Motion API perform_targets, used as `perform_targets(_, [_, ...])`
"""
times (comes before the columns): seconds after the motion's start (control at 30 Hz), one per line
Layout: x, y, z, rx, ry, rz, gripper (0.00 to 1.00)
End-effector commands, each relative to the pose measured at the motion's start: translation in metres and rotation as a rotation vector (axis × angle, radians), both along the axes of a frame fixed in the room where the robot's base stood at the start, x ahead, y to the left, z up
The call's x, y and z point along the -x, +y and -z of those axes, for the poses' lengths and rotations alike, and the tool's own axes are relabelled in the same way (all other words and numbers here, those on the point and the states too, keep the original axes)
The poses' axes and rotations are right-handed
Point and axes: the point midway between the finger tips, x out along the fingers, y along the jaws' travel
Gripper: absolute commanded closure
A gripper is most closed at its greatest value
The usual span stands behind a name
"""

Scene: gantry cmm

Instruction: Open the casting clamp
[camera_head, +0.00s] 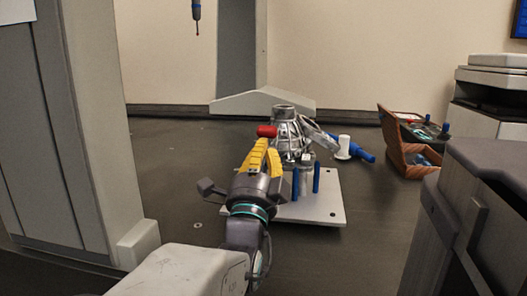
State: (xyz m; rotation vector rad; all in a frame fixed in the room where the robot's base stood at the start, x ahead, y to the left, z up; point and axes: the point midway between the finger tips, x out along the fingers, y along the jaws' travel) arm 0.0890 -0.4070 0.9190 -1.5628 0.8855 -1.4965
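A grey metal casting (287,132) stands on a light fixture plate (312,212) on the dark table, near the middle of the view. A red grip (267,131), which looks like the end of the clamp's handle, shows at the casting's left side. The rest of the clamp is hard to make out against the casting and partly hidden by my gripper. My gripper (264,146) has yellow fingers that point up and away toward the red grip. Their tips appear just below it; I cannot tell whether they touch it or how far apart they are.
Blue pins (316,177) stand on the plate beside my gripper. A white cylinder (343,147) and a blue tool (362,153) lie to the right of the casting. An open orange-brown case (400,155) is farther right. A gantry column (75,130) rises at left, and a probe (196,14) hangs above.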

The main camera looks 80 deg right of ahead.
Motion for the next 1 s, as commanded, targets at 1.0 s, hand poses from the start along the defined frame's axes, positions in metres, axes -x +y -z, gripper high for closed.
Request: perform_targets(1.0, [-0.001, -0.013, -0.012, -0.311, 0.022, 0.000, 1.00])
